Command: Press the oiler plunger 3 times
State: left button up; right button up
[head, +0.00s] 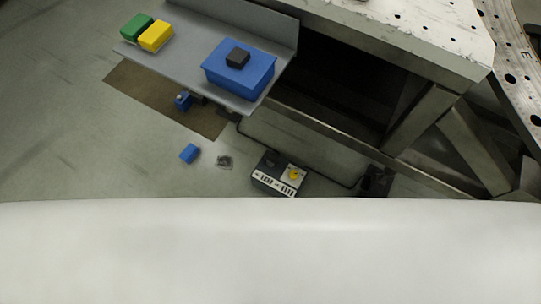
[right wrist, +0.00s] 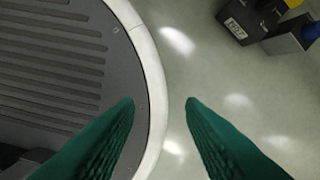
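No part is plainly marked as the oiler. A blue box (head: 240,75) with a black block (head: 238,58) on top stands on the grey shelf (head: 190,47). A dark box (head: 268,166) with a white labelled front and a yellow knob (head: 293,174) sits lower, beside the bench; I cannot tell which of these has the plunger. In the right wrist view a dark labelled box (right wrist: 237,20) is at the top right, away from the fingers. My right gripper (right wrist: 161,102) has its two green fingers apart, with nothing between them. My left gripper is not in view.
Green (head: 137,26) and yellow (head: 156,36) blocks sit at the shelf's left end. A small blue block (head: 189,153) and a small grey part (head: 224,161) lie below it. A metal bench frame (head: 425,120) stands at right. Open floor (head: 70,150) lies left.

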grip_shut()
jog(key=shift+w, duration=0.1)
dwell(1.4)
